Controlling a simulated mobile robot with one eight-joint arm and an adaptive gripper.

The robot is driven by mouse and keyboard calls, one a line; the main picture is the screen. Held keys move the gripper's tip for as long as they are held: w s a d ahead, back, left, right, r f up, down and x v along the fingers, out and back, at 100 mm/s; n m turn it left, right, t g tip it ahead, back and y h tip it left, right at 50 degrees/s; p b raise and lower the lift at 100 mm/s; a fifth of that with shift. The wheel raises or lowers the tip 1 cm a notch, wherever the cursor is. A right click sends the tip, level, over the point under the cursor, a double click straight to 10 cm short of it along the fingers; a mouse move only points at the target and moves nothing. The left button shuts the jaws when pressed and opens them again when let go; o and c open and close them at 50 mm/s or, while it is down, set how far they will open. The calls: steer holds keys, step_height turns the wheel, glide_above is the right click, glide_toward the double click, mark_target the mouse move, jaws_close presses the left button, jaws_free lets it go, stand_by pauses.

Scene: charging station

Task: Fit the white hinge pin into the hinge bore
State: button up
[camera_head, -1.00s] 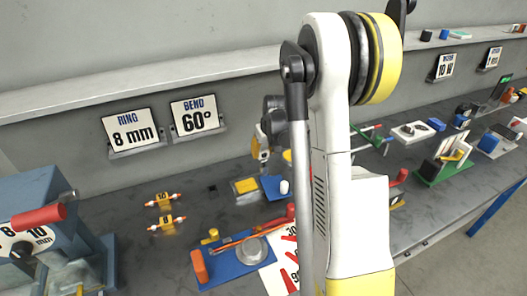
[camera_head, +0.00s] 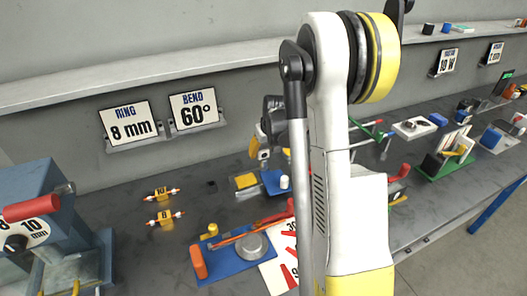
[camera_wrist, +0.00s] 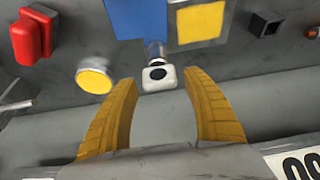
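A small white piece (camera_wrist: 158,76) with a dark spot on its face shows in the wrist view, between and beyond my fingertips. A short metal shaft (camera_wrist: 155,50) joins it toward a blue block (camera_wrist: 137,17). A small white piece (camera_head: 284,182) also stands at the blue block (camera_head: 272,178) in the head view; I take it for the hinge pin. My gripper (camera_wrist: 168,85) is open, with a yellow finger on each side of the white piece and no clear contact. In the head view my arm hides most of the gripper. I cannot identify the hinge bore for certain.
A yellow square (camera_wrist: 200,22) lies beside the blue block. A dark hollow block (camera_wrist: 265,24), a yellow-topped cylinder (camera_wrist: 93,75) and a red block (camera_wrist: 34,35) are nearby. A blue bending tool (camera_head: 235,262) lies at the front. The shelf (camera_head: 150,83) runs behind.

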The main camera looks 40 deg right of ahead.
stand_by(0.3)
steer(key=v, duration=1.2)
